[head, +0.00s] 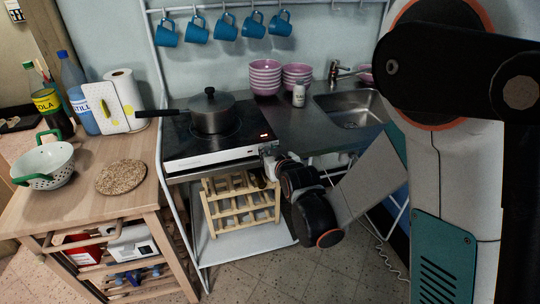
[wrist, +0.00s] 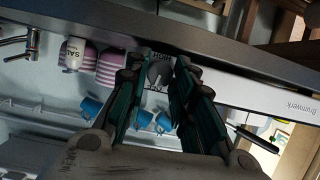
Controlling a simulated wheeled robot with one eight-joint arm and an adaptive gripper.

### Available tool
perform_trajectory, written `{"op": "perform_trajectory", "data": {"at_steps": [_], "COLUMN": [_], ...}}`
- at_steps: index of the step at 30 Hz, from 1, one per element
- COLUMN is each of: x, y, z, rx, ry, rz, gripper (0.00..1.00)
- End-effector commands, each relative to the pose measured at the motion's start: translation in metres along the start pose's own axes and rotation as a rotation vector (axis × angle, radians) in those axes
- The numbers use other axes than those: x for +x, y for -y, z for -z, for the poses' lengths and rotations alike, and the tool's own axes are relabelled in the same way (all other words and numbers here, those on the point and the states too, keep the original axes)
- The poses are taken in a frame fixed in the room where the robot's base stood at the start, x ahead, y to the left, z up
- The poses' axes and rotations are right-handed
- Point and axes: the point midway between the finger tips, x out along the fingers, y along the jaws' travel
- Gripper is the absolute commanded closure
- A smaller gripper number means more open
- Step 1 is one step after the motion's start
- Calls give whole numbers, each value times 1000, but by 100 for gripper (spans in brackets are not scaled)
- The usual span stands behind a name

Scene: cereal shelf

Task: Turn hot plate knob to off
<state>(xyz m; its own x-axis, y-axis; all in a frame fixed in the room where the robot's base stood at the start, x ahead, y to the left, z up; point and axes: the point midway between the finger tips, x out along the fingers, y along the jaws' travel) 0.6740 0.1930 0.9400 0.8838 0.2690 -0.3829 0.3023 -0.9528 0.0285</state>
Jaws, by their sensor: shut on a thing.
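The hot plate (head: 190,164) has a black top and a white front panel, and a small red light glows at its right. A dark pot with a lid (head: 211,114) stands on it. My gripper (head: 268,158) is at the right end of the front panel and hides the knob in the head view. In the wrist view the grey round knob (wrist: 157,72) shows between the fingertips of my gripper (wrist: 158,76), with lettering on the panel around it. The fingers are shut on the knob, one on each side. The exact knob angle is hard to read.
A wooden rack (head: 240,204) stands on the shelf under the hot plate. Pink bowls (head: 265,78), a salt shaker (head: 299,94) and a sink (head: 350,108) are to the right. A wooden cart (head: 75,190) with a colander (head: 44,165) is at left. Blue mugs (head: 225,27) hang above.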

Motion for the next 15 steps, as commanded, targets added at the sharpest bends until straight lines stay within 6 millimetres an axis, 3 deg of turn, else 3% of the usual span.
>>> {"op": "perform_trajectory", "data": {"at_steps": [15], "x": [0], "y": [2], "z": [-1], "rx": [-197], "ry": [0], "rz": [-81], "gripper": [100]}}
